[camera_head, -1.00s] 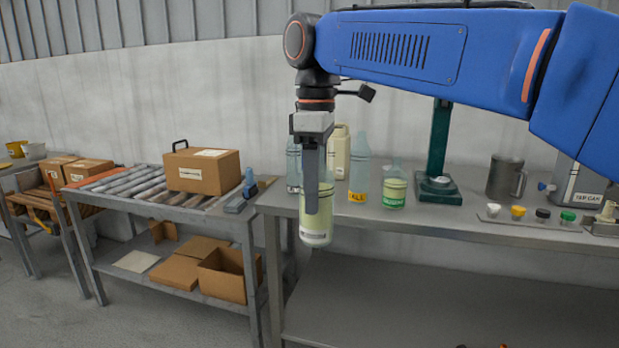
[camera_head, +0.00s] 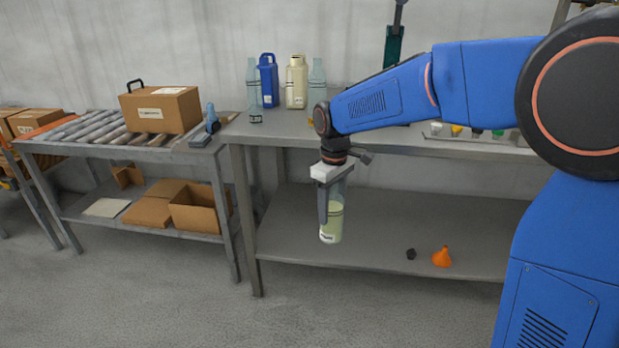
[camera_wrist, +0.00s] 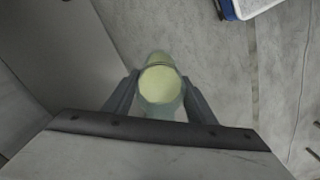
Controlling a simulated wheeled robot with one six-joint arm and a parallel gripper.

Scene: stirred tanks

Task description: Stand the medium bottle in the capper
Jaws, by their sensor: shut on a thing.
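The medium bottle (camera_head: 332,232), clear with pale yellow-green liquid, hangs upright in my gripper (camera_head: 327,212). It is in front of the workbench, below the top's front edge, with the lower shelf behind it. In the wrist view the bottle (camera_wrist: 160,85) sits between both fingers, and its liquid fills the middle of the view. The capper is likely the dark green stand (camera_head: 394,45) at the back of the bench. My arm hides its base, so I cannot see its seat.
On the bench top (camera_head: 275,128) stand a blue jug (camera_head: 268,82), a cream jug (camera_head: 297,84) and clear bottles (camera_head: 253,85). Coloured caps (camera_head: 456,130) lie at right. An orange funnel (camera_head: 442,257) is on the lower shelf. A roller table (camera_head: 95,135) with a carton stands left.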

